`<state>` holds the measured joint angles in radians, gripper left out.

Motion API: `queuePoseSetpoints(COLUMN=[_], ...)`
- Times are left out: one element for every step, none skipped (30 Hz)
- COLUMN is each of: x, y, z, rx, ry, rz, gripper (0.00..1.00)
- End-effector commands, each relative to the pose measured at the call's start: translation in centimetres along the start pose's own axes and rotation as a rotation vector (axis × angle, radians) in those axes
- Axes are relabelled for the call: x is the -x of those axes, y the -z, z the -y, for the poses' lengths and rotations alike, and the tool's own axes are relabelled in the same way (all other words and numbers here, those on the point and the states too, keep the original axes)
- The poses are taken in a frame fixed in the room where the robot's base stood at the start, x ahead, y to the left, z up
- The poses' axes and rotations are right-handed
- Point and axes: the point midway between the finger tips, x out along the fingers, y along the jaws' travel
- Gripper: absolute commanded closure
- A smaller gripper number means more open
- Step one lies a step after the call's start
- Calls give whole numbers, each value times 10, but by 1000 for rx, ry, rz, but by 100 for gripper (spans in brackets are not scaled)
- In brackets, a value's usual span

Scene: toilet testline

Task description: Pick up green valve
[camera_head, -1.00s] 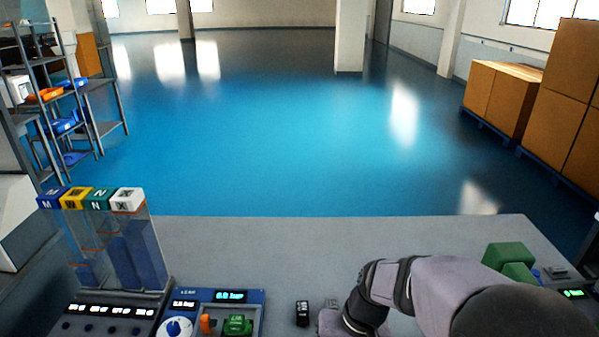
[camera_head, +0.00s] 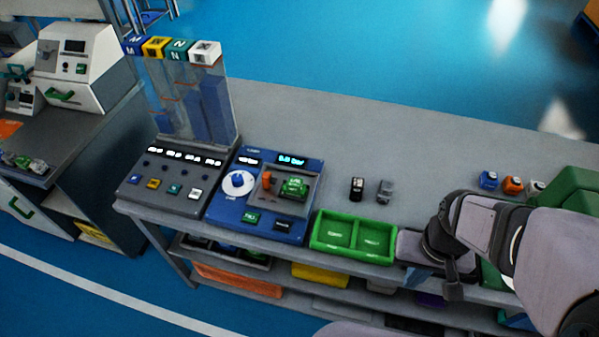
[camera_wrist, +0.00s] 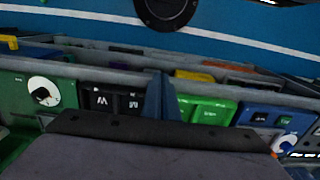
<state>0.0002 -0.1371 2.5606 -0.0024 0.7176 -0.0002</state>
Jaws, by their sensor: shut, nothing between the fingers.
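A green valve (camera_head: 294,187) sits in the fixture of the blue test panel (camera_head: 262,195), beside a small orange part (camera_head: 267,180). More small parts, one of them green (camera_head: 22,161), lie on the left-hand bench, too small to identify surely. My gripper (camera_wrist: 160,98) shows in the wrist view as narrow bluish fingers, shut and empty. In the head view my arm's end is right of the green two-compartment tray (camera_head: 353,237), apart from the valve. My fingertips are hard to make out there.
A black part (camera_head: 357,188) and a grey part (camera_head: 385,191) stand behind the tray. Blue (camera_head: 488,179) and orange (camera_head: 512,185) parts stand farther right. A clear-fronted dispenser (camera_head: 190,105) rises at the left. The grey tabletop behind the panel is clear.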

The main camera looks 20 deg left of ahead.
Motion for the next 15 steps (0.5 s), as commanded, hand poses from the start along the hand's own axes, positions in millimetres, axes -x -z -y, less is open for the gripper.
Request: queuePoseSetpoints(x=[0, 0, 0, 0, 0, 0, 0, 0, 0, 0, 0, 0, 0, 0, 0], y=[0, 0, 0, 0, 0, 0, 0, 0, 0, 0, 0, 0, 0, 0, 0], z=[0, 0, 0, 0, 0, 0, 0, 0, 0, 0, 0, 0, 0, 0, 0], rx=[0, 0, 0, 0, 0, 0, 0, 0, 0, 0, 0, 0, 0, 0, 0], ry=[0, 0, 0, 0, 0, 0, 0, 0, 0, 0, 0, 0, 0, 0, 0], rz=[0, 0, 0, 0, 0, 0, 0, 0, 0, 0, 0, 0, 0, 0, 0], gripper=[100, 100, 100, 100, 100, 90, 83, 76, 67, 59, 52, 47, 47, 47, 47])
